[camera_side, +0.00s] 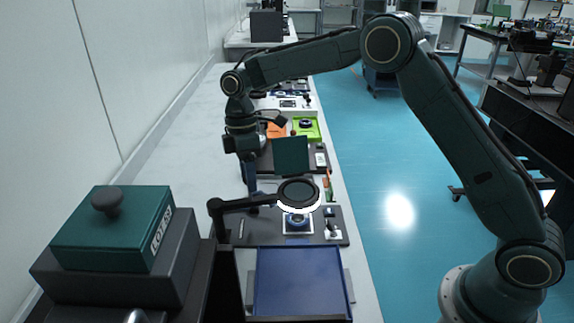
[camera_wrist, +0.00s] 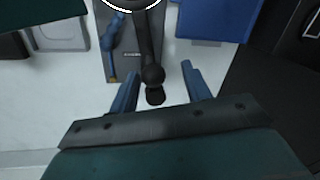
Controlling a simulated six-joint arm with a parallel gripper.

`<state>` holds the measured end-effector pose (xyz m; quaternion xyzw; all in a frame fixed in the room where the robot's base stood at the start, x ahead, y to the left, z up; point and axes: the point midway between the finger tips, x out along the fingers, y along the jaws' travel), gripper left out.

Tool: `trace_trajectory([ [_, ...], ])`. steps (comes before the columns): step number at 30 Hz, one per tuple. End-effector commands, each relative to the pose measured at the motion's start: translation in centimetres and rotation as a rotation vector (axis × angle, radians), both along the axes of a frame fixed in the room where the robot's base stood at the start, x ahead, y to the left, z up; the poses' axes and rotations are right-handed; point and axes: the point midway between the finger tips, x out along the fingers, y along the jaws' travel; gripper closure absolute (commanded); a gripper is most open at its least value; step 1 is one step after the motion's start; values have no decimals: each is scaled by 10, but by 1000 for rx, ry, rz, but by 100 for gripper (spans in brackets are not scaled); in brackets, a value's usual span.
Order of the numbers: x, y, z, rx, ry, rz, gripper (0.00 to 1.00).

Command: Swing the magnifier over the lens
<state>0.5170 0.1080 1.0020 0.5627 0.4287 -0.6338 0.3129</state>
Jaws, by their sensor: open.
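The magnifier has a dark round head (camera_side: 298,192) with a bright white rim, on a black arm from a post at the left. In the side view its head appears just above the lens (camera_side: 297,220), which sits in a white square on a dark board. I cannot tell whether the head is directly over it. In the wrist view the magnifier's arm (camera_wrist: 145,40) runs up from its knobbed joint, and the head is cut off at the top. My gripper (camera_wrist: 160,69) is open, with its blue fingers either side of that joint in the picture. The lens is not visible there.
A blue tray (camera_side: 300,280) lies in front of the board. A green-lidded box (camera_side: 113,230) stands at the front left. A dark green panel (camera_side: 291,157) appears behind the magnifier. A blue tool (camera_wrist: 111,35) lies left of the magnifier arm in the wrist view.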

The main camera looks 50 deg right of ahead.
Motion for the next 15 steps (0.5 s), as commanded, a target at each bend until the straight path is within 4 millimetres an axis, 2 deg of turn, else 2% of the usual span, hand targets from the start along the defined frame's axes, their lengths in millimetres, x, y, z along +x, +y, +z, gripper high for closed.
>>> trace_trajectory([
  [15,-20,19,0,0,1,-311,52],
])
